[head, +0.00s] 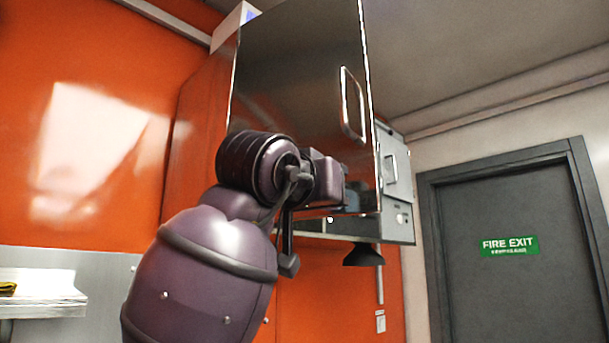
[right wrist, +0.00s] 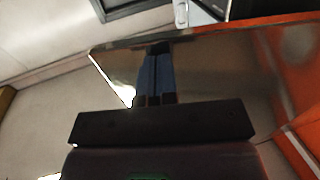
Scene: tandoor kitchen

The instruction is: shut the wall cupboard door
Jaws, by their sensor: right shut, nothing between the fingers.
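The wall cupboard door (head: 295,75) is a tall, dark, glossy panel with a bright edge and an upright metal handle (head: 352,103) near its right side. How far it stands open is hard to tell. My right gripper (head: 362,200) is in front of the door's lower part, below the handle, its fingertips partly lost against the dark surface. In the right wrist view, its blue fingers (right wrist: 158,50) are together and empty, over the glossy door panel (right wrist: 220,75). Whether they touch it I cannot tell. My left gripper is not in view.
A grey box (head: 397,165) with a small handle is right of the door, above a black lamp-like fitting (head: 363,256). A dark fire exit door (head: 500,290) stands at the right. A white counter (head: 45,300) is at the lower left by the orange wall (head: 80,150).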

